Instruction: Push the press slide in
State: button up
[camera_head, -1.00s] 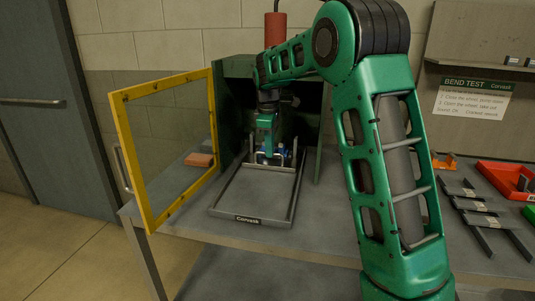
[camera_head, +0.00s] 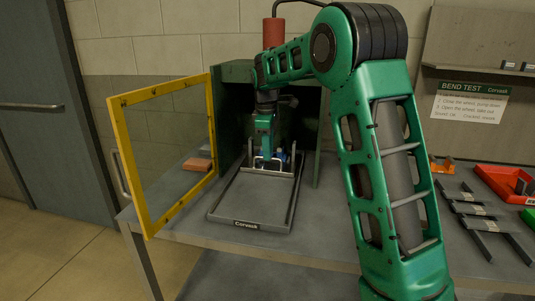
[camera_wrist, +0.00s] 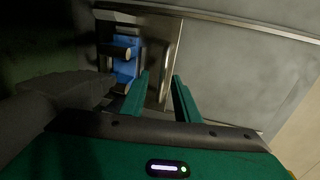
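The press slide (camera_head: 238,211) is a grey tray with raised side rails and a "Corvask" label on its front. It sticks out of the open green press cabinet (camera_head: 234,72) onto the table. My gripper (camera_head: 264,155) points down at the slide's rear, by the cabinet mouth. In the wrist view the two green fingers (camera_wrist: 162,76) are apart, with a metal bar (camera_wrist: 169,62) of the slide showing between and beyond them. I cannot tell if they touch it. A blue part (camera_wrist: 124,60) with pale pins sits beside the bar; it shows partly behind my gripper in the head view (camera_head: 282,156).
The yellow-framed door (camera_head: 142,210) stands open at the left of the cabinet. A brick-coloured block (camera_head: 197,164) lies behind it. Dark metal bars (camera_head: 478,225), an orange holder (camera_head: 444,165) and a red bin (camera_head: 492,176) are at the right. The table in front of the slide is clear.

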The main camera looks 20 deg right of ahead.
notch_tip(320, 180, up, 9)
jog(key=s+a, duration=0.1)
jog(key=shift+s+r, duration=0.15)
jog(key=shift+s, duration=0.05)
dwell(0.5)
jog(key=s+d+f+m, duration=0.1)
jog(key=s+d+m, duration=0.2)
jog(key=s, duration=0.4)
jog(key=s+d+f+m+g, duration=0.1)
jog(key=s+d+m, duration=0.15)
jog(key=s, duration=0.45)
jog(key=s+d+f+m, duration=0.1)
jog(key=s+d+m, duration=0.2)
jog(key=s, duration=0.4)
jog(key=s+f+m, duration=0.4)
jog(key=s+f, duration=0.2)
jog(key=s, duration=0.7)
jog(key=s+a+f+m+y, duration=0.1)
jog(key=s+f+m, duration=0.3)
jog(key=s, duration=0.8)
jog(key=shift+s+a+f+m+g, duration=0.3)
jog(key=shift+s+f+m+g, duration=0.1)
jog(key=shift+f, duration=0.45)
jog(key=shift+w, duration=0.1)
